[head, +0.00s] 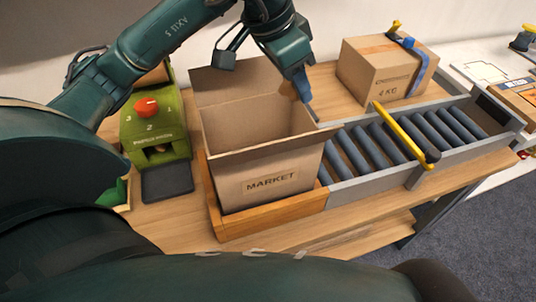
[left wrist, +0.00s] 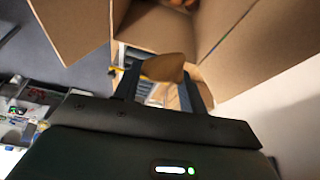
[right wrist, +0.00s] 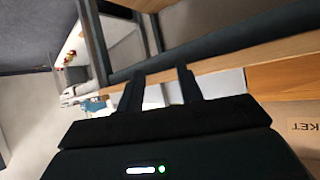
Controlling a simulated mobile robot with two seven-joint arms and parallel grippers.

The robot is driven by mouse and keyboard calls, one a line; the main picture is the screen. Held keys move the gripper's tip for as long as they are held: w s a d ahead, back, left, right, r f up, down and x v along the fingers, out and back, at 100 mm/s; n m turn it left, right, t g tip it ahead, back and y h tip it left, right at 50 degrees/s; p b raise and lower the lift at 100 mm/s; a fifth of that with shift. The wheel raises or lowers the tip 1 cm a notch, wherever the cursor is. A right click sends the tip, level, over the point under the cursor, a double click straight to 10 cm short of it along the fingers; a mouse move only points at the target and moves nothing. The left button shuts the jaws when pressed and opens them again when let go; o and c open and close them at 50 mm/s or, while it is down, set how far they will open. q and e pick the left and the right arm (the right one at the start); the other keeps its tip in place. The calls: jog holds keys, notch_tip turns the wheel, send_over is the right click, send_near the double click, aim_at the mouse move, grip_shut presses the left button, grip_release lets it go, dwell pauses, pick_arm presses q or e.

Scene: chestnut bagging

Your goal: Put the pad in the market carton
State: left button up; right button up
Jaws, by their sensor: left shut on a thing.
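The market carton (head: 228,185) stands open with its flaps up in a wooden frame on the bench. Its open top and flaps also fill the upper left wrist view (left wrist: 75,22). My left gripper (head: 302,88) is above the carton's right side, near its rim. It is shut on a small tan-brown pad (left wrist: 165,67), which shows between the fingers in the left wrist view. In the head view the pad (head: 288,90) is mostly hidden by the finger. My right gripper (left wrist: 160,68) is out of the head view; its fingers (right wrist: 160,74) are apart with nothing between them.
A grey roller conveyor (head: 370,148) with a yellow bar (head: 398,130) runs right of the carton. A closed taped box (head: 385,72) stands behind it. A green machine with a red button (head: 147,106) and a dark plate (head: 167,181) are to the left.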

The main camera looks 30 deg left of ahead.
pick_arm(q)
notch_tip(320, 180, down, 13)
jog(key=shift+s+r+p, duration=0.1)
jog(key=shift+s+p, duration=0.05)
jog(key=shift+p, duration=0.55)
notch_tip(320, 180, down, 5)
jog(key=shift+r+p, duration=0.2)
jog(key=shift+p, duration=0.1)
jog(key=shift+f, duration=0.1)
pick_arm(e)
jog(key=shift+s+d+r+h, duration=0.15)
jog(key=shift+s+d+h, duration=0.15)
jog(key=shift+d, duration=0.25)
pick_arm(q)
jog(key=shift+f+b, duration=0.3)
jog(key=shift+b, duration=0.15)
jog(key=o, duration=0.9)
jog(key=shift+r, duration=0.15)
jog(key=shift+o, duration=0.2)
pick_arm(e)
jog(key=shift+s+a, duration=0.15)
jog(key=shift+a, duration=0.15)
